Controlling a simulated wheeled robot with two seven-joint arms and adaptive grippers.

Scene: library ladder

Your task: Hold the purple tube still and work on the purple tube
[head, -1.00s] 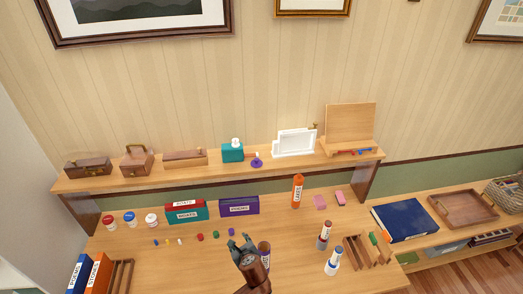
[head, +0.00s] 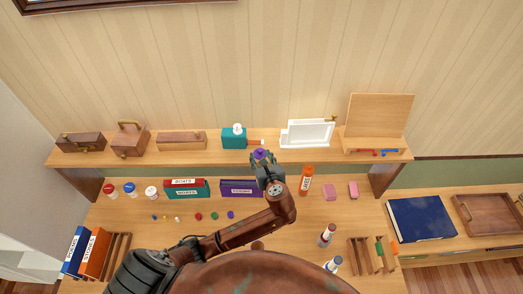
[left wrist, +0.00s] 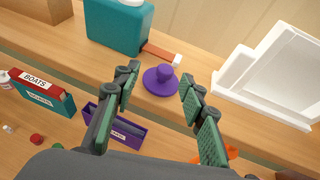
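A purple round piece with a knob (left wrist: 160,80) stands on the raised shelf and shows between my left gripper's fingers in the left wrist view. In the head view this purple piece (head: 260,153) is partly covered by the gripper. My left gripper (head: 264,160) is open, with its fingers apart on both sides of the piece in the left wrist view (left wrist: 160,76); I see no contact. A small dark top (head: 257,245), perhaps of the purple tube, peeks out behind my arm on the desk; the rest is hidden. My right gripper is out of view.
A teal box (left wrist: 118,25) and a white frame (left wrist: 275,75) flank the purple piece on the shelf. Below are a purple box (head: 240,188), a red-and-teal box (head: 187,189), an orange tube (head: 306,180) and several small coloured pegs. The desk's middle is covered by my arm.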

